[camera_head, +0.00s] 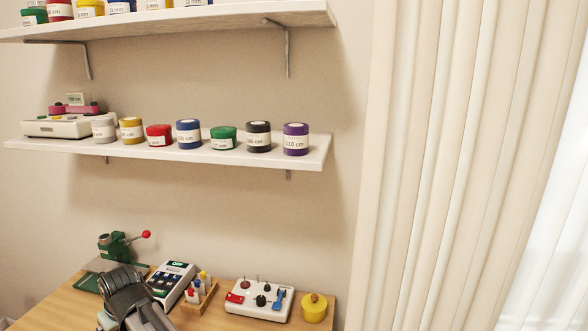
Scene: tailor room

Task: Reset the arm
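Part of my arm (128,292) shows at the bottom left, dark and grey, in front of the wooden table. It covers part of the table and of the things behind it. I cannot make out the fingertips of my gripper, so whether it is open or shut does not show. I see nothing held.
On the table (203,319) are a green press (113,245) with a red knob, a keypad device (171,282), a wooden rack (198,297), a white control box (259,300) and a yellow pot (313,308). Shelves (180,151) with spools hang above; a curtain (440,170) hangs right.

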